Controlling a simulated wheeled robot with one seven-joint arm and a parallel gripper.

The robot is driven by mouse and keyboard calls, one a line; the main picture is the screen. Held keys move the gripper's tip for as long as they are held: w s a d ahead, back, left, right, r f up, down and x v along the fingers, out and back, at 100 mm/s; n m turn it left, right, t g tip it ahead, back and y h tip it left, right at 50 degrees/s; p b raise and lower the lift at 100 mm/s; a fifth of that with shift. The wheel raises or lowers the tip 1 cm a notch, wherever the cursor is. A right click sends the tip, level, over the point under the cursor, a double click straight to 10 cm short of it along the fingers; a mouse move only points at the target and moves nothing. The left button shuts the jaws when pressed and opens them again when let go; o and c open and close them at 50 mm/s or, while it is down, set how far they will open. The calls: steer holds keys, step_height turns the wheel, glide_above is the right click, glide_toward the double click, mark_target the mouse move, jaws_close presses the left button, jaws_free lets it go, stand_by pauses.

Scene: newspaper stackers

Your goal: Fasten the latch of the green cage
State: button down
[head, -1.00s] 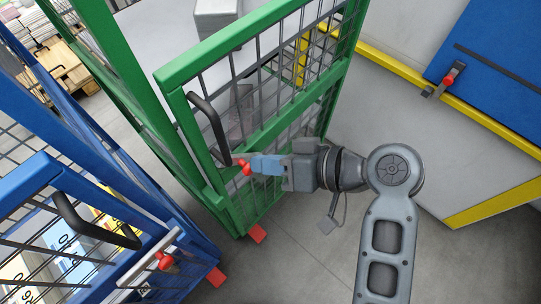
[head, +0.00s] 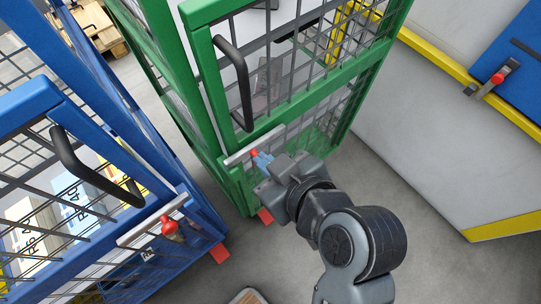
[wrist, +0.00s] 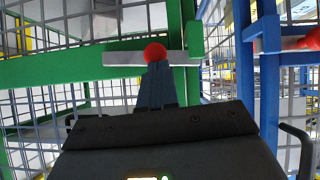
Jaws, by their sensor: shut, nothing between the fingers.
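The green cage (head: 218,75) stands in the middle of the head view, its mesh door with a black handle (head: 238,80) facing me. Its latch is a light metal bar (head: 270,137) with a red knob (head: 254,153); the wrist view shows the bar (wrist: 120,58) and knob (wrist: 155,52) too. In that view one bar end is close beside a small green bracket (wrist: 196,40); I cannot tell whether it is inside it. My gripper (head: 262,160) is shut and empty, its blue fingertips (wrist: 155,72) right at the knob, partly overlapping it in the wrist view. Contact is unclear.
A blue cage (head: 35,110) with its own handle and red-knobbed latch (head: 168,224) stands close on the left. A grey and yellow cabinet with a blue panel (head: 515,85) is on the right. Grey floor (head: 420,245) is free at lower right.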

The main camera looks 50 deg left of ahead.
steer(key=shift+s+f, duration=0.15)
steer(key=shift+f, duration=0.15)
stand_by(0.5)
